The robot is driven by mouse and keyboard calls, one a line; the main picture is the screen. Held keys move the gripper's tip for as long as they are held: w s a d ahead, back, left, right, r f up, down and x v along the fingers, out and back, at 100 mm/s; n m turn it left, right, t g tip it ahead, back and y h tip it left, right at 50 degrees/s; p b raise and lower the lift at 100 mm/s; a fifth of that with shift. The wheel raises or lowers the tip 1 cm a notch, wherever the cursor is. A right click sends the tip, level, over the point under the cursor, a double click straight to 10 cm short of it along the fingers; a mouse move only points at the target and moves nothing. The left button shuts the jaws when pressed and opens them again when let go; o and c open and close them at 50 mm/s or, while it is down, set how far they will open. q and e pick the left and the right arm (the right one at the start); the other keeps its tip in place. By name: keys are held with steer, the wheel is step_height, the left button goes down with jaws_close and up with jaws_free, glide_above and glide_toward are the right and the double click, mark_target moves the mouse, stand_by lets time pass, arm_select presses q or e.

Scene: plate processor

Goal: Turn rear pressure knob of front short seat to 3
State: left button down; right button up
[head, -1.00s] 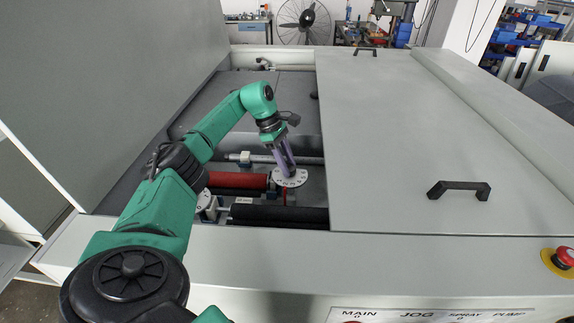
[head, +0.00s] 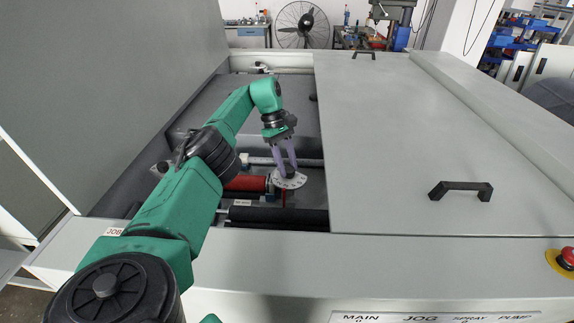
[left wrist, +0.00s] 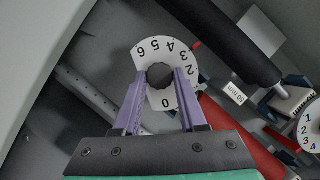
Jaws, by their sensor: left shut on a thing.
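The white half-round dial (head: 289,182) with a dark knob (head: 290,171) sits in the open bay of the machine. In the left wrist view, the dial (left wrist: 148,52) carries black digits from 0 to 6 around the round dark knob (left wrist: 160,75). A thin red pointer (left wrist: 196,45) lies just outside the dial rim, close to the 3. My left gripper (head: 287,165) reaches down from above, its purple fingers on either side of the knob and shut on it. My right gripper is not in view.
A red roller (head: 246,183) and a black roller (head: 275,216) lie close to the dial. A second numbered dial (left wrist: 309,127) shows at the wrist view's right edge. A grey cover (head: 400,140) with a black handle (head: 461,189) closes the bay's right side.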

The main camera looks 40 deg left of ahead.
arm_select(q)
steer(key=shift+c, duration=2.3)
jaws_free()
steer(key=shift+r, duration=0.3)
step_height(320, 180, up, 8)
steer(key=shift+f, duration=0.25)
step_height(320, 180, up, 12)
steer(key=p, duration=1.1)
glide_above(288, 168)
steer(key=shift+b, duration=0.3)
steer(key=shift+a+f, duration=0.1)
